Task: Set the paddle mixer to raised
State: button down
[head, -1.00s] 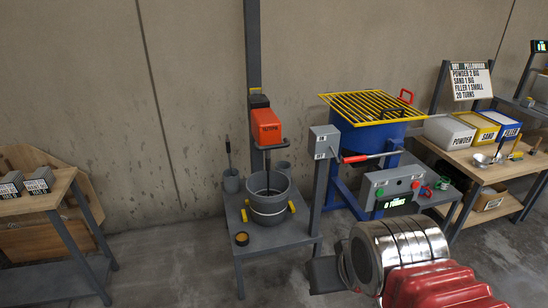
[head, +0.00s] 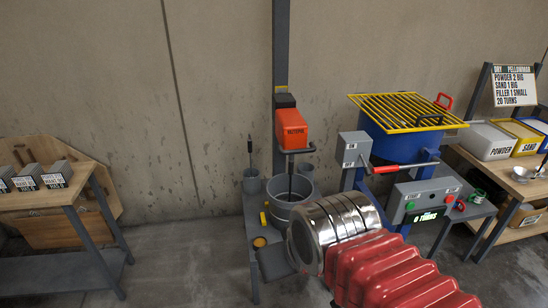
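The paddle mixer (head: 292,129) is an orange motor head on a tall grey column (head: 281,45) against the wall, with a dark handle on its right side. Its thin shaft runs down into a grey bucket (head: 282,209), and the paddle end is hidden inside. My arm reaches in from the bottom right and covers the bucket's lower right part. My gripper (head: 274,263) shows only as a dark grey end at the left of the silver wrist, in front of the stand and below the mixer head. Its fingers cannot be made out.
A blue drum with a yellow grid (head: 405,110), a red-gripped lever (head: 385,169) and a control box (head: 425,200) stand right of the mixer. A small pail (head: 252,181) is beside the bucket. A wooden table (head: 40,200) is at left. Floor between is clear.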

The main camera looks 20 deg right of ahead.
aim_at(291, 129)
jog(key=u, duration=0.35)
jog(key=i, duration=1.15)
jog(key=z, duration=0.15)
